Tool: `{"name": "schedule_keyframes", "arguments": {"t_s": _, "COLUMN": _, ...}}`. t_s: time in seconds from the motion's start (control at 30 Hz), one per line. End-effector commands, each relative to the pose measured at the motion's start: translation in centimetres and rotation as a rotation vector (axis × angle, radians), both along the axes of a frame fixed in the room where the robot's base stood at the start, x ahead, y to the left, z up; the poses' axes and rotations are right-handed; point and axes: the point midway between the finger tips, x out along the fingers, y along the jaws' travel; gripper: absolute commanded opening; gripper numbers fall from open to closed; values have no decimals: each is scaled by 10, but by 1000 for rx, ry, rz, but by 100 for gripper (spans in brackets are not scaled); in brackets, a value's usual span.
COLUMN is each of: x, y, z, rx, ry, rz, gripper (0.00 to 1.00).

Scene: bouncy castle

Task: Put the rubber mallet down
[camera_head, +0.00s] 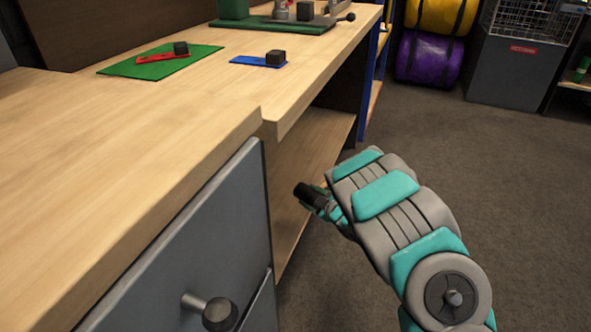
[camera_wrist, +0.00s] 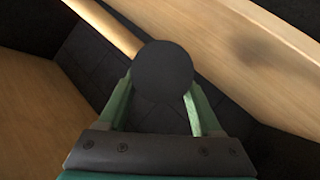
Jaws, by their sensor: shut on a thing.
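The rubber mallet shows in the wrist view with its round black head (camera_wrist: 163,72) between the two green fingers of my gripper (camera_wrist: 158,98). Its pale wooden handle (camera_wrist: 106,26) runs off to the upper left. In the head view, the black mallet head (camera_head: 307,194) sticks out at the end of my gripper (camera_head: 326,206), beside the open shelf space under the workbench. My gripper is shut on the mallet head. In the head view, most of the handle is hidden, and I cannot tell whether the mallet touches the shelf.
The wooden worktop (camera_head: 110,130) carries a green mat (camera_head: 122,68) with a red tool and a blue piece (camera_head: 243,61) with a black block. A lower wooden shelf (camera_head: 290,190) lies under it. A grey cabinet (camera_head: 190,235) with a knob stands front left. Open floor (camera_head: 470,150) lies right.

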Motion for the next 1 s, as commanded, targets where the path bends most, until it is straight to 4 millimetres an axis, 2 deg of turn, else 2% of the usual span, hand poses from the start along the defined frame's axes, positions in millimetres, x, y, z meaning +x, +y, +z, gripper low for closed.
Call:
{"name": "schedule_keyframes", "arguments": {"t_s": 0.03, "x": 0, "y": 3, "z": -11, "rx": 2, "ry": -2, "rz": 2, "gripper": 0}}
{"name": "schedule_keyframes", "arguments": {"t_s": 0.1, "x": 1, "y": 5, "z": -19, "rx": -2, "ry": -7, "rz": 4, "gripper": 0}}
{"name": "schedule_keyframes", "arguments": {"t_s": 0.27, "x": 6, "y": 12, "z": -28, "rx": -4, "ry": -12, "rz": 8, "gripper": 0}}
{"name": "schedule_keyframes", "arguments": {"t_s": 0.8, "x": 82, "y": 90, "z": -37, "rx": -4, "ry": -15, "rz": 9, "gripper": 0}}
{"name": "schedule_keyframes", "arguments": {"t_s": 1.0, "x": 104, "y": 111, "z": -41, "rx": -5, "ry": -12, "rz": 9, "gripper": 0}}
